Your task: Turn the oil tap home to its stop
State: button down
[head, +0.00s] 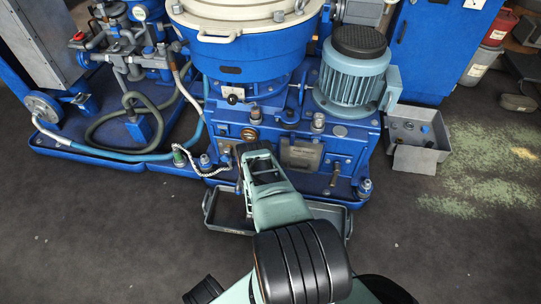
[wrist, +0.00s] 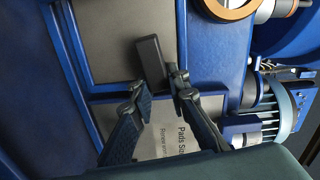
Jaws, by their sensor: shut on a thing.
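The oil tap shows in the wrist view as what looks like a dark grey, block-shaped handle (wrist: 150,58), tilted slightly, in front of a grey plate on the blue housing. My gripper (wrist: 156,82) has its two fingertips closed in at the lower end of this handle, one on each side. In the head view my gripper (head: 256,150) reaches the front of the blue machine base (head: 225,118), just below a brass ring (head: 250,134). There it hides the tap. The tap's stop cannot be made out.
A grey drip tray (head: 225,216) lies on the floor under my forearm. A braided hose (head: 207,171) runs close to the left of my gripper. A green motor (head: 352,80) stands to the right. A labelled plate (wrist: 176,138) lies behind my fingers.

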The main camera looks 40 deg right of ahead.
jog(key=shift+f+m, duration=0.2)
jog(key=shift+m, duration=0.7)
jog(key=c, duration=1.8)
grip_release()
jog(key=shift+c, duration=0.2)
jog(key=shift+r, duration=5)
